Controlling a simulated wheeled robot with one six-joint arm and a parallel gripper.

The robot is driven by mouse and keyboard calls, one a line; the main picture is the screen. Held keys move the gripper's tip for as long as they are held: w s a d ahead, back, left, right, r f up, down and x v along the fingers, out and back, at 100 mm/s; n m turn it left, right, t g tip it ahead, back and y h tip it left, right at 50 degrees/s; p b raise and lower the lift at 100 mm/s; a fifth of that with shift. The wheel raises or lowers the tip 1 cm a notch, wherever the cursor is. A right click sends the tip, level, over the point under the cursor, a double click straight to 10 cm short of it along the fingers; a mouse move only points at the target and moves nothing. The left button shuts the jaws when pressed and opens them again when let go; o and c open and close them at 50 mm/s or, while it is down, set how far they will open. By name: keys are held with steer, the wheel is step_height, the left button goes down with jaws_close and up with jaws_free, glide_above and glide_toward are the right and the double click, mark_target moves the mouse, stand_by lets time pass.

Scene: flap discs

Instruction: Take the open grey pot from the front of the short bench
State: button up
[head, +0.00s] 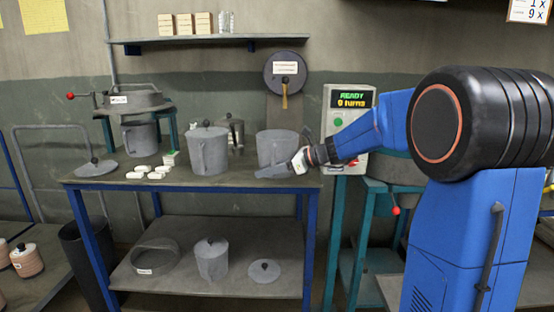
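The grey pot (275,146) with no lid showing stands upright at the right front of the short bench (228,181). My gripper (291,153) is at its right side, with its fingers spread wide. One finger lies low across the pot's front and the other shows at its upper right edge. I cannot tell whether either finger touches the pot. Another grey pot (208,152), with a lid, a knob and a side handle, stands to the left on the same top.
A loose lid (96,168) and several white blocks (148,172) lie on the left of the bench top. A metal pot (231,130) stands behind. The lower shelf (190,290) holds a ring, a lidded pot and a lid.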

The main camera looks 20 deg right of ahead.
steer(key=shift+x, duration=0.85)
jaws_close()
steer(key=shift+r, duration=0.1)
steer(key=shift+d+r, duration=0.1)
